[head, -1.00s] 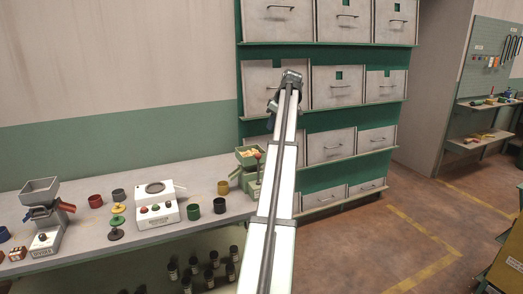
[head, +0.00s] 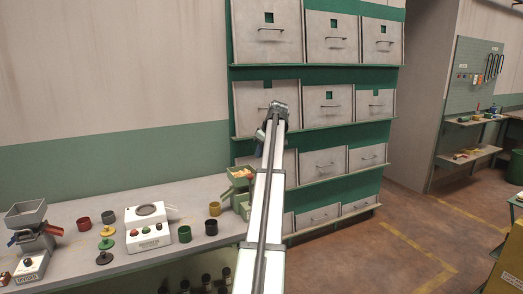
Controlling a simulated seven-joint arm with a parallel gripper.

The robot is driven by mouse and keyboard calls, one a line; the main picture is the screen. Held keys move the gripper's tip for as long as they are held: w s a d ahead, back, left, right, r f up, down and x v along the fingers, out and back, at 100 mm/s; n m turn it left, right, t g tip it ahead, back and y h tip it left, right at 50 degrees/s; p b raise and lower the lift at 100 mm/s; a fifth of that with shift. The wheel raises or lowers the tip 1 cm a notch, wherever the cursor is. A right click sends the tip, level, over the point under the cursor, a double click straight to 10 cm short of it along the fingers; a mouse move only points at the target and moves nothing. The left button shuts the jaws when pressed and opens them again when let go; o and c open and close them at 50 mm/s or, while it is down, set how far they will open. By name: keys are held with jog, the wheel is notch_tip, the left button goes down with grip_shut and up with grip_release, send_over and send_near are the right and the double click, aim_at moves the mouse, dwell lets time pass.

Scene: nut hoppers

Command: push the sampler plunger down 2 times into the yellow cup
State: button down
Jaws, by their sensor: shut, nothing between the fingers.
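The yellow cup (head: 215,209) stands upright on the grey bench, just left of a green hopper (head: 241,174) with light and orange pieces in its tray. The green hopper is partly covered by my arm. I cannot make out a plunger on it, so I cannot tell whether it is the sampler. My arm rises through the middle of the view and bends at its top in front of the drawers. The fingers of my gripper do not show; they seem hidden behind the arm.
Further left are a red cup (head: 84,224) and a grey hopper machine (head: 28,218). Grey drawers (head: 330,104) fill the back wall.

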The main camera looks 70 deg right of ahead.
jog(key=x, duration=1)
jog(key=shift+s, duration=0.2)
jog(key=shift+a, duration=0.1)
jog(key=shift+f, duration=0.15)
notch_tip(320, 180, down, 3)
jog(key=shift+f, duration=0.25)
jog(key=shift+s+a+f, duration=0.1)
jog(key=shift+a+f, duration=0.05)
dwell(0.4)
jog(key=v, duration=1.4)
jog(key=shift+w+d+r, duration=0.2)
jog(key=shift+w+r, duration=0.05)
jog(key=shift+r, duration=0.2)
dwell(0.6)
